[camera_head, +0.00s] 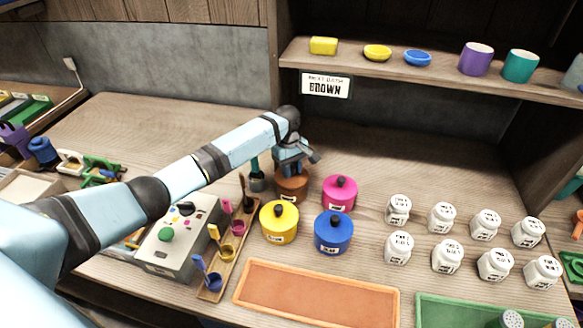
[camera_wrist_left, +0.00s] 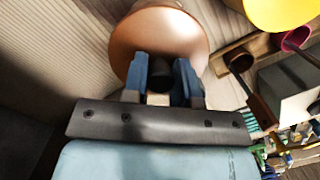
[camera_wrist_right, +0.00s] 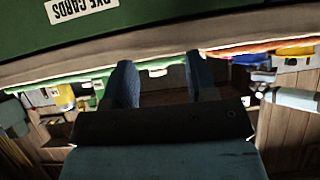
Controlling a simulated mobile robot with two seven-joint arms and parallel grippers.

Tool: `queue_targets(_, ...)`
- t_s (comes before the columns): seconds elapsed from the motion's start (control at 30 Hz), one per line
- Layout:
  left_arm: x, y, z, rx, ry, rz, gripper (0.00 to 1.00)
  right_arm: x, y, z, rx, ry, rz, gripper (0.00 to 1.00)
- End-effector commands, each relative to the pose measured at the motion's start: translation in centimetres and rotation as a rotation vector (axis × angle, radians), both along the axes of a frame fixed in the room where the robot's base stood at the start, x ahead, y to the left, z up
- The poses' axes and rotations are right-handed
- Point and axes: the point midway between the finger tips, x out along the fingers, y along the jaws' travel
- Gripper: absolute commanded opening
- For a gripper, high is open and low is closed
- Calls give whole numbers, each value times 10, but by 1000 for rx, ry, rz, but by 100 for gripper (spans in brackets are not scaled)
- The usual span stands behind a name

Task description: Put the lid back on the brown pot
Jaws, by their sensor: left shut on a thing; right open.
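The brown pot (camera_head: 292,187) stands on the wooden counter behind the yellow pot and left of the pink pot. My left gripper (camera_head: 292,167) is right above it. In the left wrist view, the fingers (camera_wrist_left: 161,85) are shut on the dark knob of the brown lid (camera_wrist_left: 160,40). The lid appears at the pot's top; whether it is seated or slightly raised cannot be told. My right gripper (camera_wrist_right: 165,85) is open and empty, away from the pots and out of the head view.
Yellow (camera_head: 279,223), pink (camera_head: 340,194) and blue (camera_head: 333,233) lidded pots stand close by. A scoop rack (camera_head: 232,262) and grey control box (camera_head: 180,236) are to the left. White jars (camera_head: 441,217) stand right. An orange tray (camera_head: 317,293) lies in front. A sign (camera_head: 326,85) reads BROWN.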

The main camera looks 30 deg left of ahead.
Motion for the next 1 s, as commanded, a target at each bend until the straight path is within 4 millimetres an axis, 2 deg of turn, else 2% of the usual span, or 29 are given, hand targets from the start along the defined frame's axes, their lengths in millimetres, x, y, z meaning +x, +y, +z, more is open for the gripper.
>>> queue_targets(0.53,0,-1,1,-1,0,0,3,1,0,14,1,-4,-1,52)
queue_targets(1.0,0,0,0,-1,-1,0,3,1,0,13,0,-3,-1,52)
